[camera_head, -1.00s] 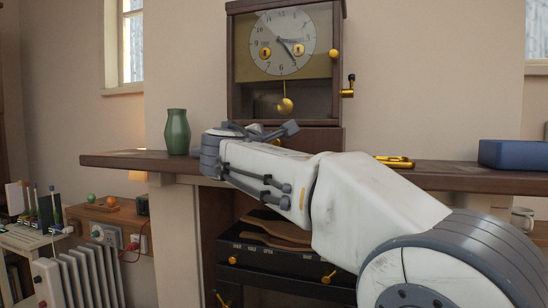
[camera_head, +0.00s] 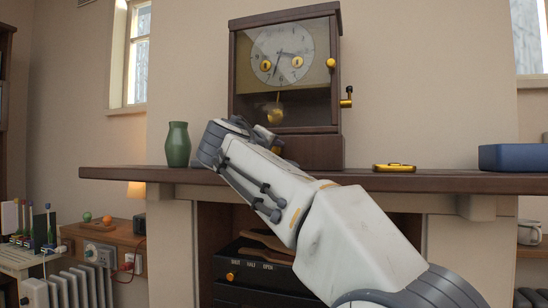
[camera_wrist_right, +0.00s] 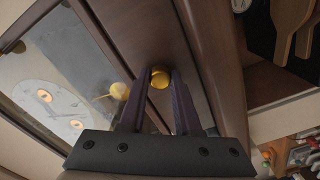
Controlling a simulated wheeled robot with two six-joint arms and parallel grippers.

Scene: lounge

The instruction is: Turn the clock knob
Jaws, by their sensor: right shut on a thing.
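The clock (camera_head: 237,75) is a brown wooden case with a glass front, a pale dial and a brass pendulum (camera_head: 275,113). It stands on the mantel shelf (camera_head: 450,182). In the right wrist view, a round brass knob (camera_wrist_right: 160,77) on the clock's lower wood sits between the two dark fingertips of my right gripper (camera_wrist_right: 161,84), which is shut on it. In the head view my right wrist is in front of the clock's lower left part and hides most of the fingers. My left gripper is out of view.
A green vase (camera_head: 177,146) stands on the shelf left of my right wrist. A small brass item (camera_head: 394,168) and a blue box (camera_head: 515,157) lie to the right. A brass crank (camera_head: 347,98) sticks out of the clock's right side.

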